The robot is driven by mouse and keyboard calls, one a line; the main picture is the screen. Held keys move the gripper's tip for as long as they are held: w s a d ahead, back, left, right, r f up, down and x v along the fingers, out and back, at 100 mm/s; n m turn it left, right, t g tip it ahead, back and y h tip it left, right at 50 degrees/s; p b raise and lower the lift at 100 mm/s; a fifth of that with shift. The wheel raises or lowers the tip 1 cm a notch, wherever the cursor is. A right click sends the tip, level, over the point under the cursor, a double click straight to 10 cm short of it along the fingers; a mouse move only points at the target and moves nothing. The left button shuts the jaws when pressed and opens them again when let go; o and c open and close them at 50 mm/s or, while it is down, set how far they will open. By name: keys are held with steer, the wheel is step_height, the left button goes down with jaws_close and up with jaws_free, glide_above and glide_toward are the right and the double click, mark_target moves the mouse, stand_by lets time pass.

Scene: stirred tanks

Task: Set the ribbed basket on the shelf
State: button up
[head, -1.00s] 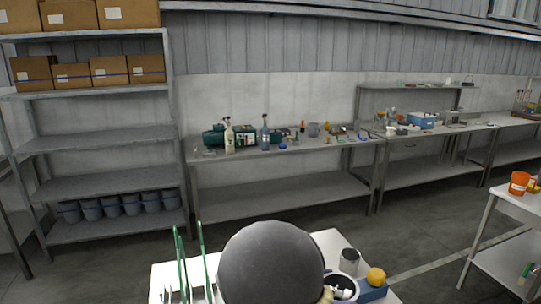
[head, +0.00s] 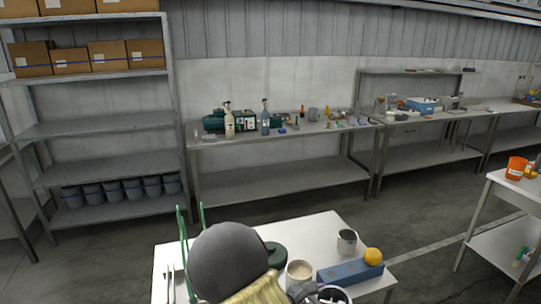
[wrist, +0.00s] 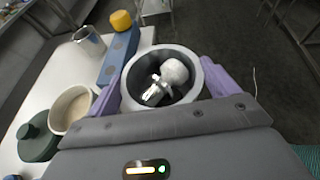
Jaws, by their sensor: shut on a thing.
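My gripper (wrist: 162,84) shows purple fingers on both sides of a round dark container with a pale rim (wrist: 133,82), and is shut on it. I take this as the ribbed basket; its outer wall is mostly hidden, so no ribs show. A white ball and a metallic piece lie inside. In the head view the basket (head: 334,296) is cut by the bottom edge, at the near side of the white table (head: 310,232). I cannot tell its height above the table. A grey shelf rack (head: 105,127) stands at the back left, with bare middle levels.
Boxes (head: 70,61) and several buckets (head: 113,191) occupy other rack levels. Floor lies between table and rack.

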step_height(320, 180, down, 14)
steer(key=n+t+y+p, duration=0.1)
steer(key=n+t+p, duration=0.1)
steer(key=shift+s+d+r, duration=0.15)
steer(key=shift+s+r, duration=0.05)
steer(key=shift+s, duration=0.1)
steer(key=shift+t+y, duration=0.3)
